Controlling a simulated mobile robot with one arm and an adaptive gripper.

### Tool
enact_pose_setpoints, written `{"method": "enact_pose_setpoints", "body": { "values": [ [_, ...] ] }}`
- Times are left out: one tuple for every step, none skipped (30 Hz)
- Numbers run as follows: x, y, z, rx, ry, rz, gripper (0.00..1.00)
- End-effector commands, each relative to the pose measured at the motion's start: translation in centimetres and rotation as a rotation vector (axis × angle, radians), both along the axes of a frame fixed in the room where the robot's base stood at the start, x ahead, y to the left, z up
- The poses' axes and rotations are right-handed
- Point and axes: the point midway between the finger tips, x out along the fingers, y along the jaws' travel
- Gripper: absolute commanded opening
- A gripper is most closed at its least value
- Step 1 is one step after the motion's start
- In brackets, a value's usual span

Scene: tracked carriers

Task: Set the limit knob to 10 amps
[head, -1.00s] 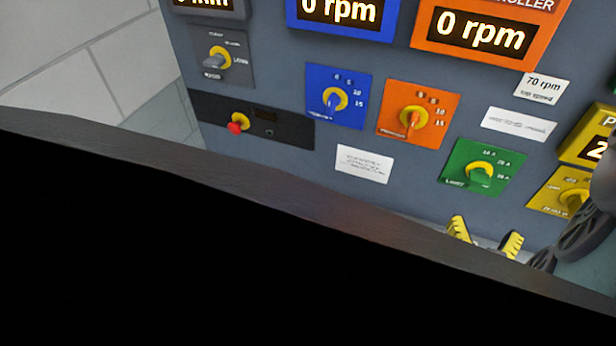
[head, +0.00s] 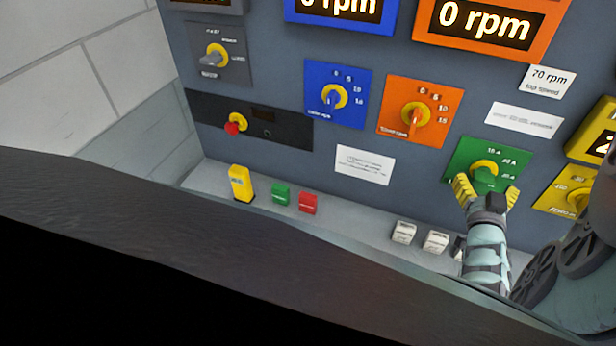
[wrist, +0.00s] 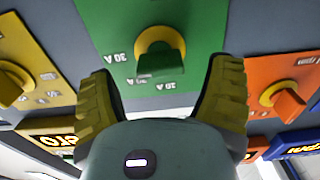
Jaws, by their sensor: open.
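The limit knob (head: 484,170) is green with a yellow ring and sits on a green panel (head: 462,155) marked in amps. The knob shows close up in the wrist view (wrist: 158,60), with a "30 A" label to its left and another label below it. Its exact setting is unclear. My gripper (head: 488,187) is open, its yellow fingers in front of the green panel. In the wrist view the fingers (wrist: 165,70) stand on either side of the knob, apart from it. Part of the panel is hidden behind my gripper.
A blue panel (head: 345,75) and an orange panel (head: 440,90) with knobs are to the left; a yellow knob panel (head: 555,200) is close on the right. Yellow (head: 241,182), green (head: 280,195), red (head: 307,203) and white (head: 403,231) blocks stand on the ledge below.

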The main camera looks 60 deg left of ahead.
Motion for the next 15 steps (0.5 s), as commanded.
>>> {"method": "enact_pose_setpoints", "body": {
  "values": [
    [0.5, 0.5, -0.2, 0.000, 0.000, 0.003, 0.80],
    [0.7, 0.6, -0.2, -0.001, 0.000, 0.003, 0.80],
    [0.9, 0.8, -0.2, -0.001, 0.001, 0.003, 0.80],
    [1.1, 0.9, -0.1, -0.001, 0.001, 0.003, 0.80],
    [1.2, 1.0, -0.1, -0.001, 0.001, 0.003, 0.80],
    [1.3, 1.1, -0.1, 0.000, 0.002, 0.002, 0.80],
    [1.4, 1.1, -0.1, 0.000, 0.002, 0.002, 0.80],
    [1.4, 1.1, -0.1, 0.000, 0.002, 0.002, 0.80],
    [1.5, 1.2, -0.1, 0.000, 0.002, 0.002, 0.80],
    [1.5, 1.2, -0.1, 0.000, 0.002, 0.002, 0.80],
    [1.5, 1.2, -0.1, -0.001, 0.003, 0.002, 0.80],
    [1.5, 1.2, -0.1, -0.001, 0.003, 0.002, 0.80],
    [1.5, 1.2, -0.1, 0.000, 0.002, 0.002, 0.80],
    [1.5, 1.1, -0.1, 0.000, 0.002, 0.002, 0.80],
    [1.5, 1.1, -0.1, 0.000, 0.002, 0.002, 0.80]
  ]
}}
